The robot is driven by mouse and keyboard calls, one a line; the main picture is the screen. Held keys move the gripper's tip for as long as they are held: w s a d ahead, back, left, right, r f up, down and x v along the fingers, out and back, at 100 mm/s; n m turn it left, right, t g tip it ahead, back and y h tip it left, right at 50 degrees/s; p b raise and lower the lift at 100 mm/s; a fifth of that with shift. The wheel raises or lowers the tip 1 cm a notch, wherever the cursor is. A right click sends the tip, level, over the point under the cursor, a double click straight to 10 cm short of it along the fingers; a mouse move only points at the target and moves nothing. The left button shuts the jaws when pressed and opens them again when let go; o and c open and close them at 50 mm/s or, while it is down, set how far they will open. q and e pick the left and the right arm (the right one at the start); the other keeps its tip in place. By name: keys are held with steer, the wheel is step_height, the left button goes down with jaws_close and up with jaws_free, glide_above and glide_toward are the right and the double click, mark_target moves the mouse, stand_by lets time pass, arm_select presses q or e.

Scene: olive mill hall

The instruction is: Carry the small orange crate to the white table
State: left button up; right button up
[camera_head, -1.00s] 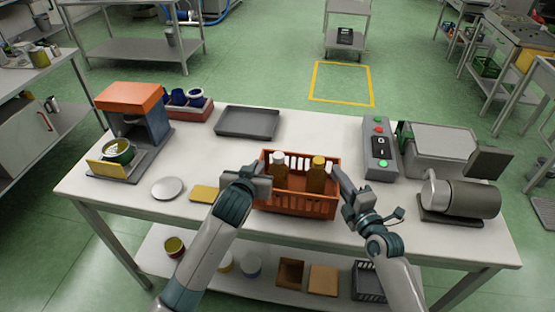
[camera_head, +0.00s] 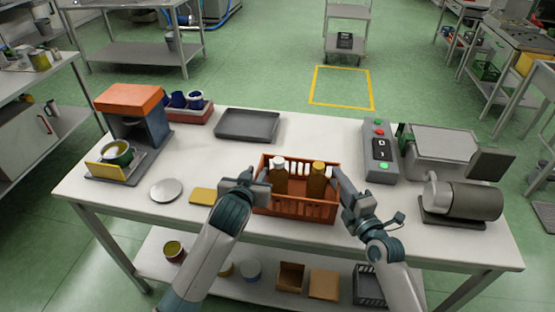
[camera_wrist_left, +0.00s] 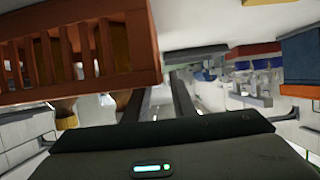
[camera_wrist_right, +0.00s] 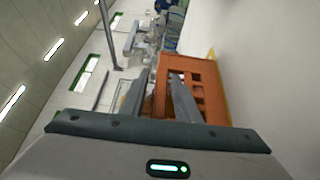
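The small orange crate (camera_head: 297,208) stands on the white-topped table (camera_head: 330,130) in front of me, near its front edge. It has slotted sides and holds a white-capped bottle (camera_head: 280,178) and a yellow-capped bottle (camera_head: 317,182). My left gripper (camera_head: 262,185) is at the crate's left end. My right gripper (camera_head: 338,178) is at the right end. In the right wrist view its parted fingers (camera_wrist_right: 160,82) stand either side of that wall, with a gap visible. Contact at the fingertips is unclear.
Left of the crate are a yellow block (camera_head: 203,196), a round disc (camera_head: 166,190) and an orange-topped machine (camera_head: 130,98). A grey tray (camera_head: 247,125) lies behind. A button box (camera_head: 380,150) and grey motor (camera_head: 468,200) stand right. Another pale bench (camera_head: 35,75) is far left.

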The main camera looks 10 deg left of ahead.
arm_select(q)
steer(key=shift+v, duration=3.35)
arm_select(e)
steer(key=shift+f, duration=0.1)
steer(key=shift+s, duration=0.1)
steer(key=shift+s+d+f, duration=0.1)
steer(key=shift+s+d, duration=0.15)
steer(key=shift+s, duration=0.2)
steer(key=v, duration=1)
steer(key=shift+s+d, duration=0.2)
steer(key=shift+s, duration=0.15)
arm_select(q)
steer(key=shift+r, duration=0.15)
arm_select(e)
steer(key=shift+r, duration=0.3)
